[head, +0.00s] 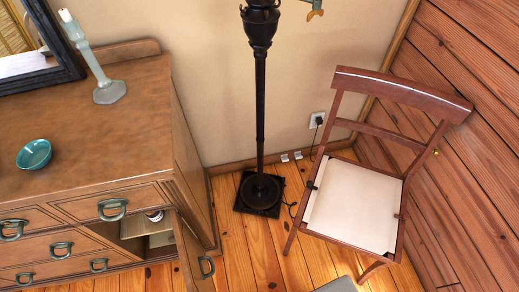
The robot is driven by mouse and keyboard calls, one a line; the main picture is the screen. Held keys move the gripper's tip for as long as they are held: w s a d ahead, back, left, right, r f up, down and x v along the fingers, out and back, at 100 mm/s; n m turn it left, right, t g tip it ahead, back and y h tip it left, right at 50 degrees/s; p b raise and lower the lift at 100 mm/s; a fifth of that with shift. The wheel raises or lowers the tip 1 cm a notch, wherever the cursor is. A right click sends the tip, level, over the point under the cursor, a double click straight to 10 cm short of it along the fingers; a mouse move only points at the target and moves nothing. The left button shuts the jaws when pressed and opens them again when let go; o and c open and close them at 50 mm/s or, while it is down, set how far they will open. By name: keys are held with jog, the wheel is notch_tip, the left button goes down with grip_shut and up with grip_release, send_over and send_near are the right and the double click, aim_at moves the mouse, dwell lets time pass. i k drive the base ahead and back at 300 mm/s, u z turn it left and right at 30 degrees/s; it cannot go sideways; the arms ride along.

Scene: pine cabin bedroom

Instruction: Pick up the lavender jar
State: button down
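No jar shows clearly as lavender. A small round object with a pale rim (154,215) sits in the open compartment at the right end of the wooden dresser (120,130). The drawer front above partly hides it, and it is too small for me to tell whether it is the lavender jar. The compartment's door (190,258) stands open, swung out toward the front. My gripper is not in view.
A teal bowl (34,154) and a candlestick (108,90) stand on the dresser top. A black floor lamp (261,120) and a wooden chair (352,205) with a pale seat stand to the right. Some plank floor (235,260) is clear between dresser and chair.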

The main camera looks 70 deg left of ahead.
aim_at(157, 216)
jog(key=z, duration=0.05)
jog(key=i, duration=0.5)
jog(key=u, duration=4.25)
jog(key=i, duration=0.55)
jog(key=k, duration=0.55)
jog(key=z, duration=1.45)
jog(key=k, duration=1)
jog(key=u, duration=0.95)
